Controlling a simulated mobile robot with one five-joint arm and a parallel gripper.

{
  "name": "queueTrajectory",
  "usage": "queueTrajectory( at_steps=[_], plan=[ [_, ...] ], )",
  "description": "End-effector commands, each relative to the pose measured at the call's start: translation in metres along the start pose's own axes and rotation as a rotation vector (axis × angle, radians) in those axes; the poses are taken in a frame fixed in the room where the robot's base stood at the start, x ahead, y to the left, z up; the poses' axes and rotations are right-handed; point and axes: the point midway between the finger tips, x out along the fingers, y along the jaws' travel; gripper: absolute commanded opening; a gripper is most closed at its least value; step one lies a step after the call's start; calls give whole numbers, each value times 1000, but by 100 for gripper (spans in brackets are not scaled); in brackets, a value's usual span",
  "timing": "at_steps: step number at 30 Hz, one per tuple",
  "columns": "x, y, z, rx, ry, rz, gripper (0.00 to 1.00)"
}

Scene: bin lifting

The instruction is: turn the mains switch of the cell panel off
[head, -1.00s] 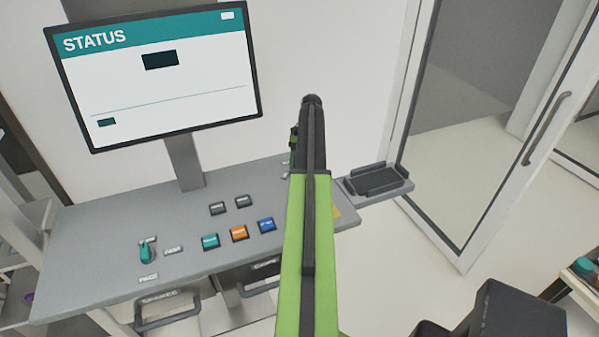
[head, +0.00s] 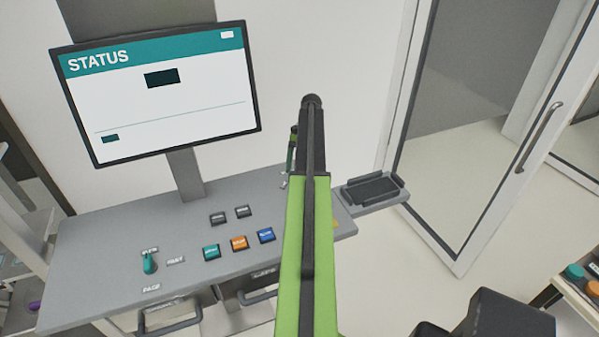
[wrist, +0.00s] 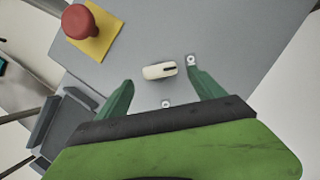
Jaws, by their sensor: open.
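A cream knob (wrist: 160,70) with a dark line at its right end sits on the grey panel (wrist: 230,35) in the wrist view. It looks like the mains switch, but I can read no label on it. My gripper (wrist: 161,80) is open, its two green fingers on either side of the knob with gaps to both. I cannot tell how high the fingertips are above the panel. In the head view my own arm hides the knob, and a green finger of my gripper (head: 291,155) shows left of the arm.
A red mushroom button (wrist: 78,22) on a yellow plate stands near the knob. The panel also bears a teal lever (head: 150,263), several push buttons including an orange one (head: 239,243), and a status screen (head: 160,95). A dark tray (head: 372,190) adjoins its right end.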

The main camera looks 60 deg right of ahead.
Motion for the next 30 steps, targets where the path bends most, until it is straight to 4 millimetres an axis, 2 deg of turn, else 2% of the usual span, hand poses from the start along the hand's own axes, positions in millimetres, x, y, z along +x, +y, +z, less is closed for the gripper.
queueTrajectory(
  at_steps=[1, 9, 13, 17, 30],
  plan=[
    [-25, 0, 3, 0, 0, 0, 78],
    [-92, -1, 3, 1, 1, 0, 78],
    [-119, -1, 3, 0, 1, -1, 78],
    [-130, -1, 1, -1, 1, -1, 78],
    [-128, -1, 0, -1, 1, -1, 78]
  ],
)
